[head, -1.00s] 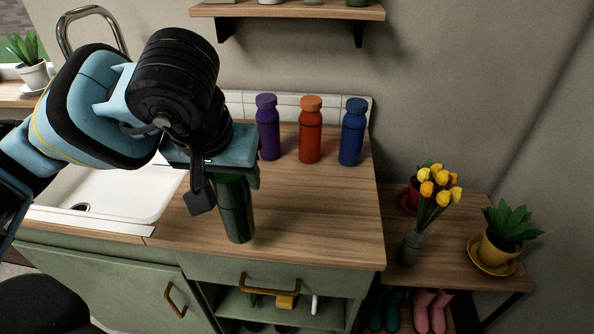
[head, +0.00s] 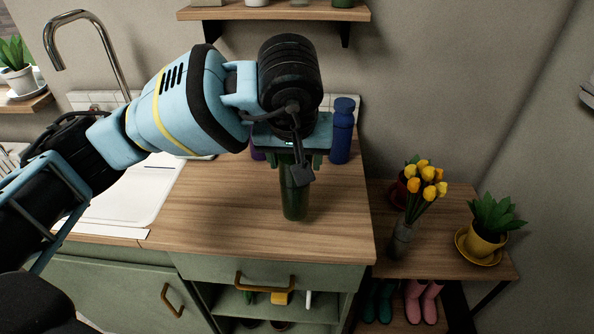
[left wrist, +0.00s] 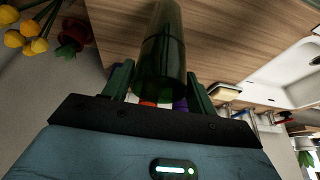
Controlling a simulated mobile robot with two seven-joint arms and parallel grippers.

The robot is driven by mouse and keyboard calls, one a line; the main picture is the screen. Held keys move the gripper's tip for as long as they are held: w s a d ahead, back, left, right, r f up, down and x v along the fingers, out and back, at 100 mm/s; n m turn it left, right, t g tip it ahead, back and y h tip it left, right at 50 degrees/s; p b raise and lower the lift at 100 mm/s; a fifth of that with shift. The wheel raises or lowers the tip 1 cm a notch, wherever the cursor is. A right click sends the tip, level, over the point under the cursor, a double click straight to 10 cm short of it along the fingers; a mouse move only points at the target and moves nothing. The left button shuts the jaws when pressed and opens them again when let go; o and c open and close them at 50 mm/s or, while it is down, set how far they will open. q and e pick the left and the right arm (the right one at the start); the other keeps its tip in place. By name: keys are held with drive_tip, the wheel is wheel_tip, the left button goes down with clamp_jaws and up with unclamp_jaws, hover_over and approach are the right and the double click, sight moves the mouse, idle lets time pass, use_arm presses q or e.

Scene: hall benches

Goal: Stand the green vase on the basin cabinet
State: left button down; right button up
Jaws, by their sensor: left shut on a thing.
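The green vase (head: 294,200) is a dark green, glassy cylinder. My left gripper (head: 291,160) is shut on its upper part and holds it about upright over the wooden top of the basin cabinet (head: 220,225). I cannot tell whether its base touches the top. In the left wrist view the vase (left wrist: 163,45) sits between the two green fingers of the left gripper (left wrist: 160,88). My right gripper is not in view.
A blue bottle (head: 342,130) stands behind the vase; a purple one (head: 257,154) is mostly hidden by my arm. The sink (head: 130,195) lies left. A lower bench (head: 450,225) at right bears yellow tulips (head: 425,182) and a potted plant (head: 490,225). The cabinet top's front is clear.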

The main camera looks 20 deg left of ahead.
use_arm(q)
drive_tip(key=shift+w+d+f, duration=0.1)
drive_tip(key=shift+f, duration=0.75)
drive_tip(key=shift+w+d+f, duration=0.1)
drive_tip(key=shift+f, duration=0.9)
drive_tip(key=shift+c, duration=2.3)
unclamp_jaws()
drive_tip(key=v, duration=1.2)
drive_tip(key=shift+p, duration=0.45)
drive_tip(key=shift+s, duration=0.15)
